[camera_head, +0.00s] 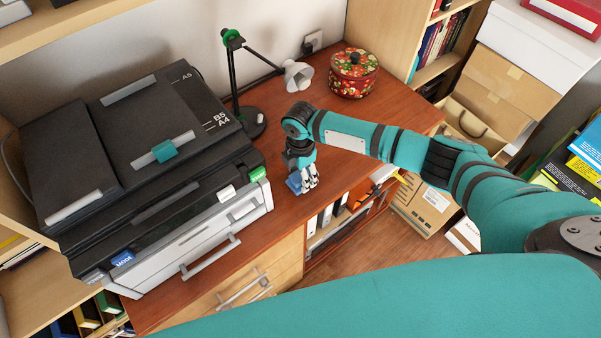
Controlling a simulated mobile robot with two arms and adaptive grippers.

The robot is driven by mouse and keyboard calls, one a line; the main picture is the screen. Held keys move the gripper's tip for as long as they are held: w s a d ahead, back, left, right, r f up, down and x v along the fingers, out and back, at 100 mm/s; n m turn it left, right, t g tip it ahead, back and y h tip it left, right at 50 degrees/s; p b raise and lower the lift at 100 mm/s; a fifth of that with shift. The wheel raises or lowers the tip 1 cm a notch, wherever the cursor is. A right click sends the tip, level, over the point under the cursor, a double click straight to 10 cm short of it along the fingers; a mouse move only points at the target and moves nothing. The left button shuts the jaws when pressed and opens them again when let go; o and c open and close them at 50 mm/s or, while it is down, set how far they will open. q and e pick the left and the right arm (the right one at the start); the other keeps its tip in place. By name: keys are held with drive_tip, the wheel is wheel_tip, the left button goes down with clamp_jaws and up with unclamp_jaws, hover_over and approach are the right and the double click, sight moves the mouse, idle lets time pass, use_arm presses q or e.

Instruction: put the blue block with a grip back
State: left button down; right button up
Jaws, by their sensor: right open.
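A small blue block (293,183) is on the brown desk top (284,222), near its front edge and to the right of the printer. My right gripper (309,181) points down right at it, with its fingers open. The gripper covers part of the block, so its grip does not show clearly, and I cannot tell whether the fingers touch it. My left gripper is out of view.
A large black and grey printer (150,160) fills the desk's left side. A black lamp (235,85) and a red floral tin (353,75) stand behind my gripper. Drawers (252,285) and a folder shelf are below. Cardboard boxes (425,205) stand at the right.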

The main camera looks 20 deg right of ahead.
drive_tip(key=shift+r, duration=0.25)
wheel_tip(320, 180, up, 12)
drive_tip(key=shift+f, duration=0.25)
drive_tip(key=shift+w, duration=0.1)
idle(0.5)
